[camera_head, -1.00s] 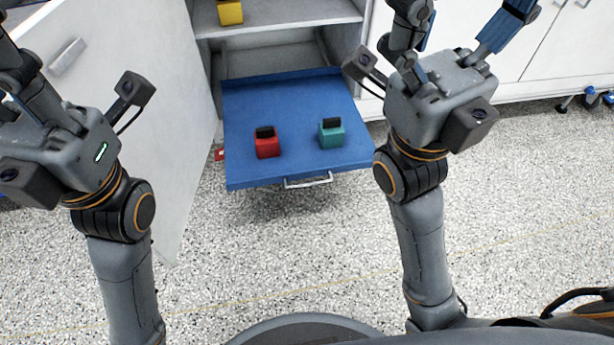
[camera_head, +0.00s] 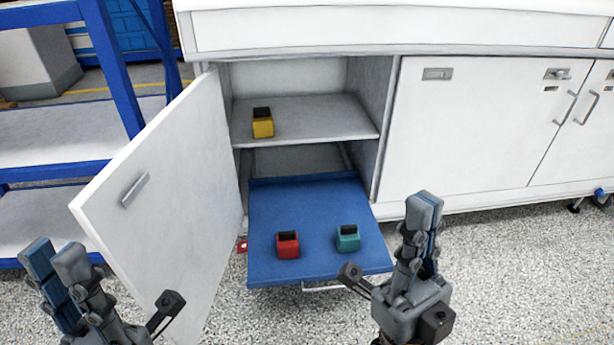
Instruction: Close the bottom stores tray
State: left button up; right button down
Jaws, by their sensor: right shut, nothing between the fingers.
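The bottom stores tray (camera_head: 315,200) is a blue pull-out shelf, extended from the bottom of the open white cabinet, with a silver handle (camera_head: 322,288) at its front edge. A red block (camera_head: 287,246) and a teal block (camera_head: 347,240), each with a dark top, sit on it. My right gripper (camera_head: 424,200) is shut and empty, to the right of the tray's front corner, pointing up in the picture. My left gripper (camera_head: 53,248) is at the lower left, in front of the cabinet door and away from the tray; its finger gap is unclear.
The open white cabinet door (camera_head: 165,215) stands between my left gripper and the tray. A yellow block (camera_head: 262,125) sits on the upper shelf (camera_head: 320,118). Closed white cabinets (camera_head: 480,130) are on the right; a blue rack (camera_head: 115,70) is on the left. Speckled floor is clear on the right.

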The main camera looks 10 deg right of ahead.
aim_at(313, 205)
jog(key=i+l+u, duration=0.1)
jog(key=u, duration=0.3)
jog(key=l+u, duration=0.6)
jog(key=u, duration=0.15)
jog(key=l+u, duration=0.15)
jog(key=l, duration=0.7)
jog(key=k+l+u, duration=0.2)
jog(key=l, duration=0.65)
jog(key=i, duration=0.1)
